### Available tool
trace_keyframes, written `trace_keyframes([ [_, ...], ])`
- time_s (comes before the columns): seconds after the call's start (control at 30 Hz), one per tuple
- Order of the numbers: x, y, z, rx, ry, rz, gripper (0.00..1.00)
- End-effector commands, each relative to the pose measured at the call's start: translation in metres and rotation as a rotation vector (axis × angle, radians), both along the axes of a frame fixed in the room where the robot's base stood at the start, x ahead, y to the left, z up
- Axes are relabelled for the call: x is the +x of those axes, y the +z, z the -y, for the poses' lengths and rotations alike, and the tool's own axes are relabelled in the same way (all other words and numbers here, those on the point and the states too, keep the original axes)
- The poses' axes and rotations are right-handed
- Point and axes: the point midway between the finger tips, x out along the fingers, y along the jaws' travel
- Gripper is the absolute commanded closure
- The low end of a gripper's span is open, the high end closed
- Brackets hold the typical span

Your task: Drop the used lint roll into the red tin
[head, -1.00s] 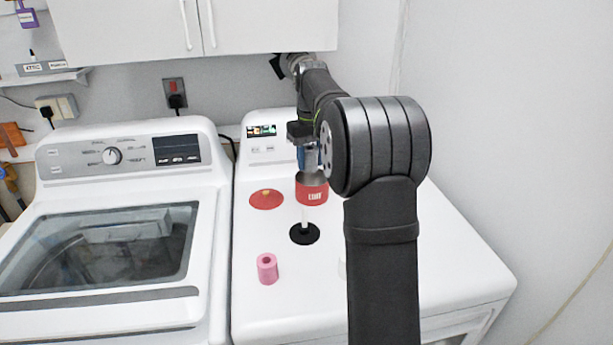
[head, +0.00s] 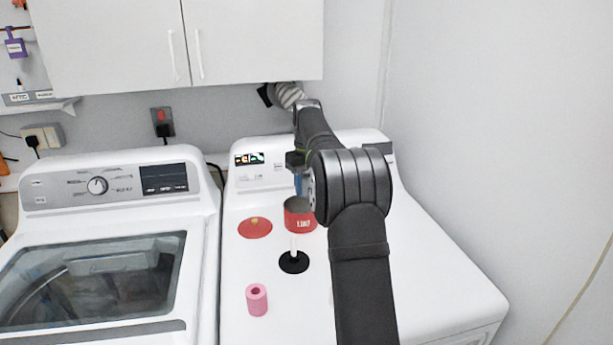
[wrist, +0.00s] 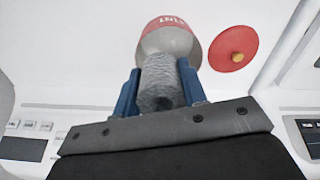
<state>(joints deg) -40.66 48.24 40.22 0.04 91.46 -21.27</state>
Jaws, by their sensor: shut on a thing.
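The used lint roll (wrist: 160,85) is a grey, fuzzy cylinder between the blue fingers of my gripper (wrist: 159,74) in the wrist view. My gripper (head: 298,184) is shut on it. In the head view, only a bit of blue finger shows above the tin, and my arm hides the rest. The red tin (head: 300,222) stands open on the right-hand white machine, its label facing forward. In the wrist view, the roll's far end overlaps the mouth of the tin (wrist: 160,42). I cannot tell whether that end is above the rim or inside.
The red lid (head: 254,228) with a tan knob lies left of the tin. A black-based stand with a white post (head: 293,262) is in front. A pink roll (head: 257,300) stands nearer the front. A washer (head: 100,225) is at left; a cabinet (head: 180,40) hangs above.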

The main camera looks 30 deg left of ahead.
Motion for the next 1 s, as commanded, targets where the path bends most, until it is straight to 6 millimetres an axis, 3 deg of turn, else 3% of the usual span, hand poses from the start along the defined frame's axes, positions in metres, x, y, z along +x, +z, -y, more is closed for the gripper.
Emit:
trace_keyframes([
  [0.2, -0.0003, -0.0113, 0.0002, 0.001, 0.0, 0.0, 0.84],
  [0.47, -0.0003, -0.012, 0.0002, 0.001, 0.0, 0.0, 0.84],
  [0.5, -0.0003, -0.012, 0.0002, 0.001, 0.0, 0.0, 0.54],
  [0.6, -0.0003, -0.012, 0.0002, 0.0, 0.0, 0.0, 0.36],
  [1.0, -0.0001, -0.0033, 0.0, 0.001, 0.0, 0.0, 0.36],
])
